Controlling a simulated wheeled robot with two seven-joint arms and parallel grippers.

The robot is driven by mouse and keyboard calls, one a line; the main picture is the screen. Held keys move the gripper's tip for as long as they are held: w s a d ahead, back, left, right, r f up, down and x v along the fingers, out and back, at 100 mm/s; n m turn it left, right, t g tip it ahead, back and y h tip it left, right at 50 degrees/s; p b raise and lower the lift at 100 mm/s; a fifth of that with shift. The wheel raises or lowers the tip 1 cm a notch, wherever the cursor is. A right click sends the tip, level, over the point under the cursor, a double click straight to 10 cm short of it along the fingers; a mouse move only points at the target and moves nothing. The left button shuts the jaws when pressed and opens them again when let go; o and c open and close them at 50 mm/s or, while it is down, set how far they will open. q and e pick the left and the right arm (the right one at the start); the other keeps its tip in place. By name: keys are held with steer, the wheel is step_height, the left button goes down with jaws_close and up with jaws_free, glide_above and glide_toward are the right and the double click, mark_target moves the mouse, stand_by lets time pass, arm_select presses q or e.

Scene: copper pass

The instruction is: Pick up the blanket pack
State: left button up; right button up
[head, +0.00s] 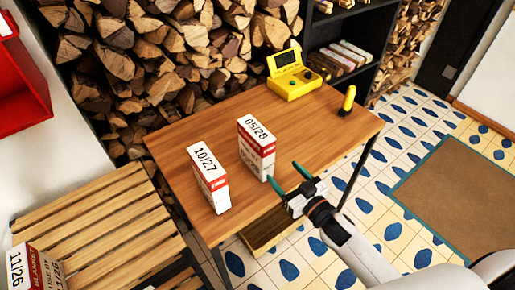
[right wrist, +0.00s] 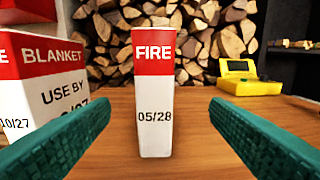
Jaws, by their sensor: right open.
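A white and red pack marked 05/28 (head: 256,150) stands upright on the wooden table. In the right wrist view this pack (right wrist: 154,95) shows a narrow face reading FIRE and 05/28. A second pack, marked 10/27 (head: 209,178), stands to its left; in the right wrist view this pack (right wrist: 40,75) reads BLANKET and USE BY. A third pack, marked 11/26 (head: 35,268), is on the slatted bench, partly cut off. My right gripper (head: 288,178) is open and empty, its green fingers pointing at the 05/28 pack with a gap before it. My left gripper is out of view.
A yellow device (head: 297,82) and a small yellow-topped object (head: 348,101) are at the table's (head: 330,130) far right. Stacked firewood (head: 170,50) rises behind. The slatted bench (head: 100,220) is at left, a red box (head: 22,85) above it.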

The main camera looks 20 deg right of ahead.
mark_target(269, 158)
steer(key=shift+y, duration=0.3)
steer(key=x, duration=0.2)
steer(key=p+x, duration=0.1)
steer(key=x, duration=0.4)
steer(key=shift+w+a+r, duration=0.2)
steer(key=shift+w+r, duration=0.05)
steer(key=p+x, duration=0.1)
steer(key=x, duration=0.3)
steer(key=shift+w+a+f, duration=0.15)
steer(key=shift+w, duration=0.2)
steer(key=c, duration=1.4)
steer(key=shift+r, duration=0.2)
steer(key=shift+c, duration=0.4)
